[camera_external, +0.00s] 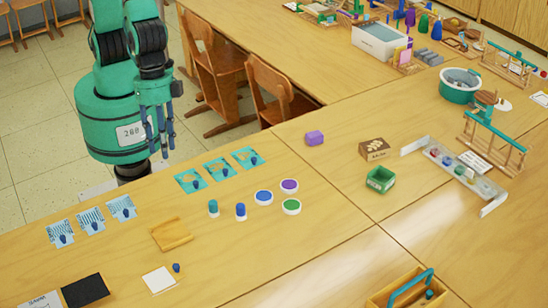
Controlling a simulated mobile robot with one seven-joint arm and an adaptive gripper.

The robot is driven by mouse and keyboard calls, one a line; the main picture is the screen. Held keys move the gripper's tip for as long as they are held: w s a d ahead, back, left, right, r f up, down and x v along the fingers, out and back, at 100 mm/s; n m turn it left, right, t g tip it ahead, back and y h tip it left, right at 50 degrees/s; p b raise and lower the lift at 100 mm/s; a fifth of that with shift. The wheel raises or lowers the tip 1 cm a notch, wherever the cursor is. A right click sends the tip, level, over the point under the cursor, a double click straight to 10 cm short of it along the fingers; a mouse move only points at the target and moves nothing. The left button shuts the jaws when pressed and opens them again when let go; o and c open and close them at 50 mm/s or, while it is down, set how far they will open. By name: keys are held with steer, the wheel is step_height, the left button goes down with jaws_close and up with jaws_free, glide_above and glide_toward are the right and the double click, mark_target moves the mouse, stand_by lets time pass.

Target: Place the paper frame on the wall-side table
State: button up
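My gripper (161,143) hangs fingers down past the far edge of the near table, beside my teal body. Its fingers look apart, with nothing visible between them. No thing is clearly recognisable as the paper frame. A shallow tan wooden tray-like piece (171,235) lies on the near table (225,268), and a white square sheet (159,280) lies in front of it. A white-bordered card (42,300) is cut off at the lower left. A long table (305,50) at the back reaches toward wooden cabinets; I cannot tell whether it is the wall-side table.
Teal cards (218,169), striped cards (90,220), round lids (264,197) and a black square (85,290) lie on the near table. A green box (380,179), a wooden caddy (408,290) and racks stand right. Chairs (275,92) stand behind; bare tabletop lies centrally.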

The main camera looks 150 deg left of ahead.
steer(key=s+a+r+m+t, duration=0.1)
steer(key=s+a+r, duration=0.2)
steer(key=s+r, duration=0.6)
steer(key=s+a+r+m+t, duration=0.1)
steer(key=s+a+r, duration=0.1)
steer(key=s, duration=1)
steer(key=s+a+r+m+t, duration=0.1)
steer(key=s+r, duration=0.4)
steer(key=s, duration=0.7)
steer(key=shift+a+y, duration=0.4)
steer(key=shift+a, duration=0.25)
